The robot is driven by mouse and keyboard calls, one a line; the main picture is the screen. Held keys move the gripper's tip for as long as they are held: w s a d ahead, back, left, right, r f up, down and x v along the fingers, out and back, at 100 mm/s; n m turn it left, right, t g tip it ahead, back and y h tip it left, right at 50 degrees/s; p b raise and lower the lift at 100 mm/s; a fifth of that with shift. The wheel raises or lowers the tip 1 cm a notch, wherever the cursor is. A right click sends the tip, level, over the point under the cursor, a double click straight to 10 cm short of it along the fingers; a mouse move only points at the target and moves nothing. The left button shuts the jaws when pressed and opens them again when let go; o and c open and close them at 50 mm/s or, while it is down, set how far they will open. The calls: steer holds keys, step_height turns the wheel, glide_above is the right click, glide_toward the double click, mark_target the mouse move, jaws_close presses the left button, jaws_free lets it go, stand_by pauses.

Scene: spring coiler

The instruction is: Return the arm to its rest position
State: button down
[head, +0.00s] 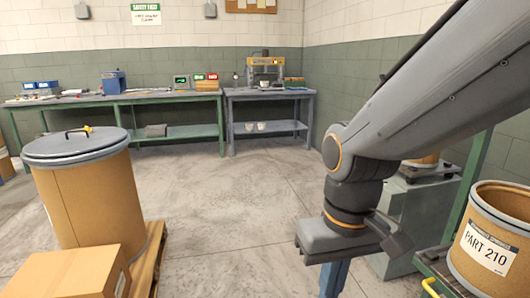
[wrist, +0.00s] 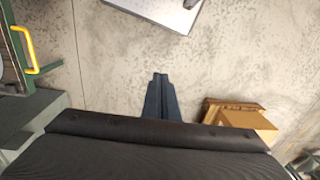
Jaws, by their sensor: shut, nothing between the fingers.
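My gripper (head: 333,282) hangs from my grey arm in the right half of the head view, its blue fingers pointing down and cut off by the lower edge. In the wrist view my gripper (wrist: 160,78) shows two dark blue fingers together, shut and empty, over bare concrete floor. Nothing touches the fingers in either view.
A lidded brown drum (head: 92,195) stands on a pallet at left, with a cardboard box (head: 75,272) in front. A drum marked PART 210 (head: 485,245) stands at right. A green bench (head: 150,97) and grey bench (head: 270,92) line the back wall. The middle floor is clear.

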steer(key=d+r+m+p, duration=0.2)
steer(key=d+r+p, duration=0.6)
steer(key=p, duration=0.8)
steer(key=shift+d+r+m+h, duration=0.3)
steer(key=shift+d+r, duration=0.05)
steer(key=shift+r, duration=0.15)
steer(key=shift+s, duration=0.1)
stand_by(0.5)
